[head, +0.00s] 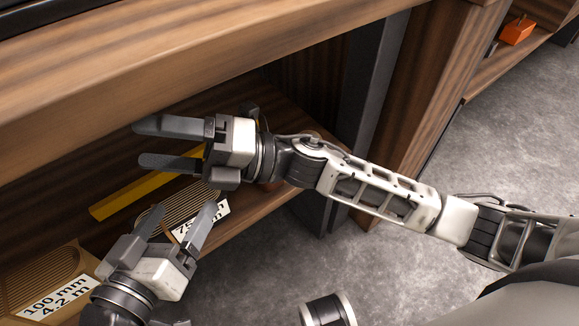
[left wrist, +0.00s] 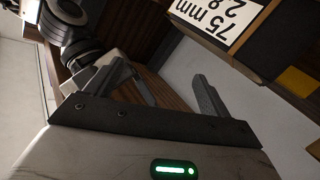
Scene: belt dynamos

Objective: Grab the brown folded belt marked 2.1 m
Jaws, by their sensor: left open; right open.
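No label reading 2.1 m shows in either view. A brown folded belt (head: 182,203) lies on the lower shelf behind a white label starting with 75 (head: 203,220). In the left wrist view that label reads 75 mm and 2.8, upside down (left wrist: 218,18). My left gripper (head: 183,212) is open and empty, its fingers overlapping this belt in the head view. My right gripper (head: 142,145) is open and empty, reaching in under the upper board above a yellow strip. It hides part of the shelf behind it.
Another brown folded belt (head: 28,270) lies at the lower left, labelled 100 mm 4.2 m (head: 55,297). The yellow strip (head: 135,192) lies along the shelf. The thick upper board (head: 200,55) overhangs it. A dark upright post (head: 365,90) stands at right. Grey floor is open in front.

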